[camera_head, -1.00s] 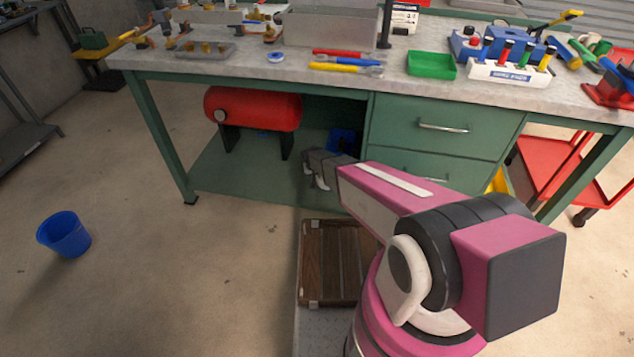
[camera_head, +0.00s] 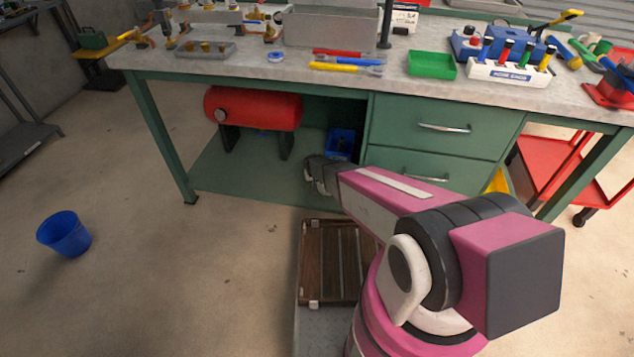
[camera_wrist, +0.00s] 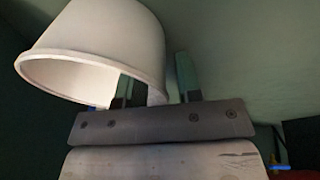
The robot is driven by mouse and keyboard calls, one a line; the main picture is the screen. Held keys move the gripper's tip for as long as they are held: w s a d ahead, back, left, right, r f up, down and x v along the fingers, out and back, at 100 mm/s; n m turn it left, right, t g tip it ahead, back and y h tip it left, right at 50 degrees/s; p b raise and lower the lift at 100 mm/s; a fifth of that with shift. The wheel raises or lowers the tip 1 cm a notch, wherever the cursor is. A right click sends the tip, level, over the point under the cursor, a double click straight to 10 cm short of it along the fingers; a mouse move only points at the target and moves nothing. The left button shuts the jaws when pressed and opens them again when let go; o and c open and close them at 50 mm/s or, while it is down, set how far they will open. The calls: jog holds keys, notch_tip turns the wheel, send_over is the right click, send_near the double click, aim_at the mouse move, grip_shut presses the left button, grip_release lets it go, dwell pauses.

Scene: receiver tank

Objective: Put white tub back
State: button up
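The white tub (camera_wrist: 105,45) fills the upper left of the wrist view, tilted with its open mouth toward the lower left. My gripper (camera_wrist: 155,88) is right at its rim. One finger shows in front of the mouth or inside it, and the other stands just outside the right wall. The rim lies between them, with small gaps seeming to show on both sides, so the fingers look open. In the head view my gripper (camera_head: 318,182) is low before the bench's open bay. I cannot make out the tub there.
The green workbench (camera_head: 440,130) has a lower shelf (camera_head: 235,175) with a red tank (camera_head: 253,108) and a blue bin (camera_head: 341,143). A blue bucket (camera_head: 64,235) stands on clear floor at left.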

jog(key=shift+r, duration=0.1)
jog(key=v, duration=1.2)
dwell(0.4)
